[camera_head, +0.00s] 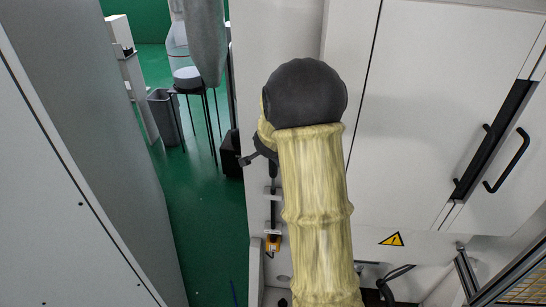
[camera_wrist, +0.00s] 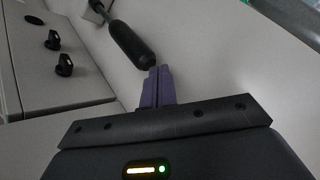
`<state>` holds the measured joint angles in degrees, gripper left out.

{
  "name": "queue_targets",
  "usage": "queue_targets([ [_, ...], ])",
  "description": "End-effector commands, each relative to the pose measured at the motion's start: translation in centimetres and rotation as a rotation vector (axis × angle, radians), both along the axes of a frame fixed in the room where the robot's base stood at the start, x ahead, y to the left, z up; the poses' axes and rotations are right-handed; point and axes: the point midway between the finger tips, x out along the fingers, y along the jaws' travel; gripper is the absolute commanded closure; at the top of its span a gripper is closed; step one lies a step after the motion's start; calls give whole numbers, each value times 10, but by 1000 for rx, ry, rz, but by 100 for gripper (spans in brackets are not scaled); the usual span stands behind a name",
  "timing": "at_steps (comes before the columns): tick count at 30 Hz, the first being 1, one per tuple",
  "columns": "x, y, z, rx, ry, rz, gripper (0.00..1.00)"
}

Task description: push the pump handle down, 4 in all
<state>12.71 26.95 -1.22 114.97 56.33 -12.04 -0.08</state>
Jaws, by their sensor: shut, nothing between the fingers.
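In the wrist view, a black, rounded, elongated handle (camera_wrist: 131,45) on a thin dark rod runs from the upper left toward the middle; it looks like the pump handle. My gripper (camera_wrist: 159,71) shows its purple fingers pressed together with nothing between them. The fingertips appear right beside the handle's lower end; I cannot tell whether they touch. In the head view my arm's yellow sleeve and dark joint fill the middle, and I cannot make out the handle or the fingers there.
A pale panel with black knobs (camera_wrist: 64,65) lies left in the wrist view. In the head view, white cabinets with black door handles (camera_head: 507,160) stand at right, with a yellow warning sign (camera_head: 393,239). Green floor (camera_head: 195,215), a grey bin (camera_head: 165,117) and a stool (camera_head: 190,80) show at left.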

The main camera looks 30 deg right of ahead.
Motion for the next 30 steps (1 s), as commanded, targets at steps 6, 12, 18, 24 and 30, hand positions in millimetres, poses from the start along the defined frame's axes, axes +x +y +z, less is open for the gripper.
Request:
queue_targets([
  [6,0,0,-3,0,0,0,100],
  [12,0,0,-5,1,1,0,100],
  [18,0,0,-7,1,1,0,100],
  [24,0,0,-9,1,2,1,100],
  [30,0,0,-12,1,3,1,100],
])
